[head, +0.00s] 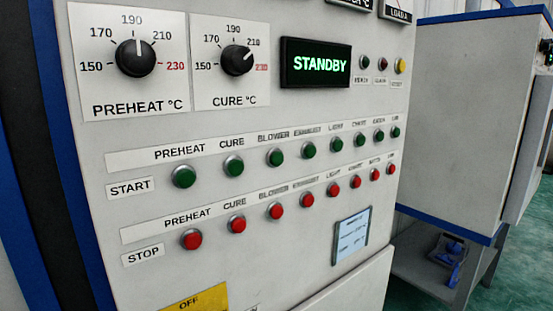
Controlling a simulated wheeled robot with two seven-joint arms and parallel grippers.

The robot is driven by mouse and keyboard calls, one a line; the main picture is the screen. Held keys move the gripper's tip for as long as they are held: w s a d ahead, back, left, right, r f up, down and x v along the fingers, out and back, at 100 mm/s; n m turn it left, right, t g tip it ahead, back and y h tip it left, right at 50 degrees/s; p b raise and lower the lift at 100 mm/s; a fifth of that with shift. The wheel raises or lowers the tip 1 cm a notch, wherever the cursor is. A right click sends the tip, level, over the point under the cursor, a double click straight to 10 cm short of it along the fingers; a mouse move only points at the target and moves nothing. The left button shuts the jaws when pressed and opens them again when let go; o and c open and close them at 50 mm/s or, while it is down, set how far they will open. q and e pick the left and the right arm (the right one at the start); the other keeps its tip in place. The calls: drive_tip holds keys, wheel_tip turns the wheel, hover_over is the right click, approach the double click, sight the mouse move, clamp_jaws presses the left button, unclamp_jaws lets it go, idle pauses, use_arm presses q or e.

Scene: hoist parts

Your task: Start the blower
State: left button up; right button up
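A light control panel fills most of the head view. The green BLOWER button (276,157) is third from the left in the START row, under its label. The red BLOWER button (276,211) sits below it in the STOP row. The display (316,64) reads STANDBY in green letters. Neither of my grippers is in view, and nothing touches the panel.
The green PREHEAT (183,176) and CURE (233,166) start buttons stand left of BLOWER, and EXHAUST (308,150) stands right. Two black knobs (135,58) and (236,60) sit above. A second grey cabinet (460,115) stands at the right.

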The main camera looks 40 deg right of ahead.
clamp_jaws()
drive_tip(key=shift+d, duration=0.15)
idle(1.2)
